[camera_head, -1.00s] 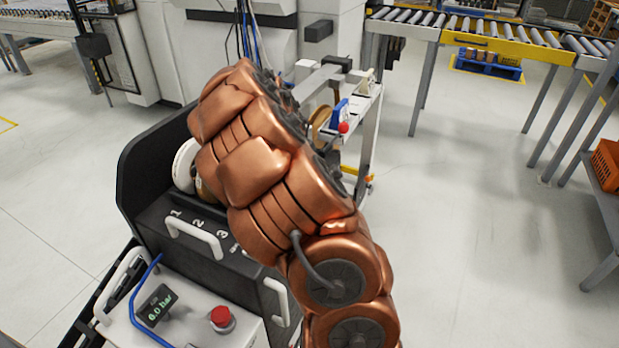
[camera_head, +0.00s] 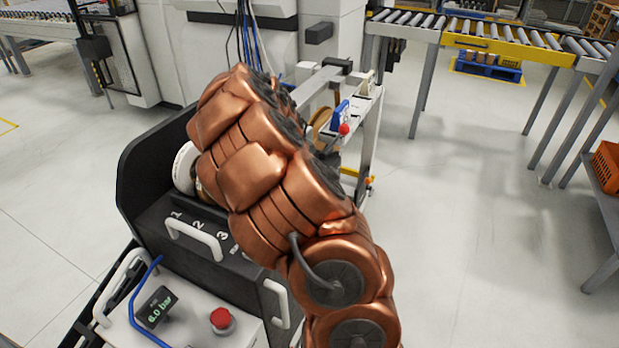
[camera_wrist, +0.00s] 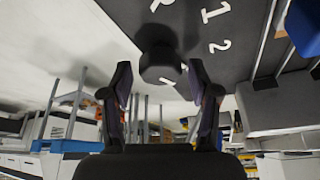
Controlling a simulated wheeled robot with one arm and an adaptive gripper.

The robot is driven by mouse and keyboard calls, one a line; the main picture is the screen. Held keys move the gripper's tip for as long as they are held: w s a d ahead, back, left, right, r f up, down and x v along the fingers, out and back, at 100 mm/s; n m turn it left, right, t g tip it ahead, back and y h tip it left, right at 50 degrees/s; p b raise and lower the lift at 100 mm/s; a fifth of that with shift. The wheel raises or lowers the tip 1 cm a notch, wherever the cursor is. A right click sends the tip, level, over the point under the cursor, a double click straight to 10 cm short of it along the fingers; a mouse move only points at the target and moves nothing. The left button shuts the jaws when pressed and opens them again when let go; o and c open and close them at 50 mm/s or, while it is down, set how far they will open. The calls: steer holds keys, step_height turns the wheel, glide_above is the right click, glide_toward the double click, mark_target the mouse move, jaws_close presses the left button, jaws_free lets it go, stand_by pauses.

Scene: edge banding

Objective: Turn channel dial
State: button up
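A dark round dial (camera_wrist: 160,65) sticks out from a dark panel (camera_wrist: 245,20) in the wrist view. White marks including "1" and "2" are on the panel around it. My gripper (camera_wrist: 160,78) is open. Its two dark fingers stand on either side of the dial's end, with a visible gap on each side. I cannot tell how far the fingertips reach along the dial. In the head view my copper-coloured arm hides the gripper and the dial.
A black cabinet (camera_head: 150,185) with white numbers and handles (camera_head: 195,240) stands left of my arm. In front are a red button (camera_head: 221,318) and a small pressure display (camera_head: 157,307). A trolley (camera_head: 370,140) stands behind.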

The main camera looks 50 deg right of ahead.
stand_by(0.3)
steer(key=v, duration=1.2)
stand_by(0.3)
